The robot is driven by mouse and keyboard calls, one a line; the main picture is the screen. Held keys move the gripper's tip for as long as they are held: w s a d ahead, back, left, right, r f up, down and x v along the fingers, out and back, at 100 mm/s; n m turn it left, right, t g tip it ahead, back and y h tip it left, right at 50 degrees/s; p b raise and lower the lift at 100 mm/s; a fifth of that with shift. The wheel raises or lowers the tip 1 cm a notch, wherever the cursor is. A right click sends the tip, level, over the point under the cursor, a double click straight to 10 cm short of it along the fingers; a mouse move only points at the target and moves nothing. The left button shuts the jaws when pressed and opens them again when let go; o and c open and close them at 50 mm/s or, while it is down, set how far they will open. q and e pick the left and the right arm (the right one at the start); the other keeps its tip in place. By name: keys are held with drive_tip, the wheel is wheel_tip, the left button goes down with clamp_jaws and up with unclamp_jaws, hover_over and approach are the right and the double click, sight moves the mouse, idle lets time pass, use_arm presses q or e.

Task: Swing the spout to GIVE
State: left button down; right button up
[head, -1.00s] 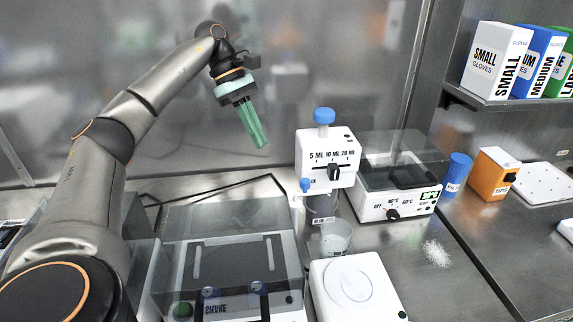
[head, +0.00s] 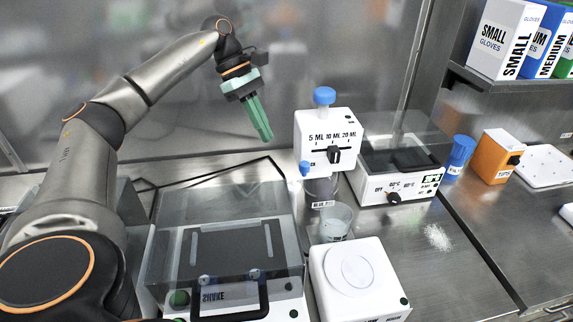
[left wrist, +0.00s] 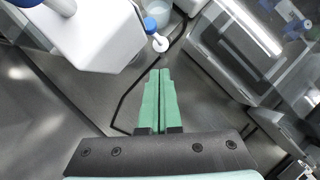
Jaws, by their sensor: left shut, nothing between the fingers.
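The dispenser (head: 325,130) is a white box with a blue top knob and a black slider under the marks 5 ML, 10 ML, 20 ML. Its small spout (head: 305,168) has a blue cap and sits at the lower left of the box. In the left wrist view the spout (left wrist: 150,24) shows its blue cap and a round white tip, ahead of my fingers. No GIVE mark is readable. My left gripper (head: 265,136) is shut and empty, in the air left of the dispenser, apart from the spout. My right gripper is not in view.
A clear cup (head: 336,222) stands below the dispenser, behind a white scale (head: 355,278). A shaker with a clear lid (head: 225,205) stands front left. A heater (head: 395,185) with a clear cover is at the right. A black cable lies on the bench behind the shaker.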

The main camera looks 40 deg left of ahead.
sight(293, 181)
use_arm(q)
drive_tip(key=x, duration=0.5)
drive_tip(key=d+x, duration=0.1)
drive_tip(key=x, duration=0.1)
drive_tip(key=shift+w+d, duration=0.15)
drive_tip(key=shift+d, duration=0.05)
drive_tip(key=shift+w+d+f, duration=0.1)
drive_tip(key=shift+d+f, duration=0.35)
drive_tip(key=shift+d, duration=0.1)
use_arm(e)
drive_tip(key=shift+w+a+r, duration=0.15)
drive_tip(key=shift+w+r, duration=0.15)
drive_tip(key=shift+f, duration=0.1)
use_arm(q)
drive_tip(key=shift+d, duration=0.2)
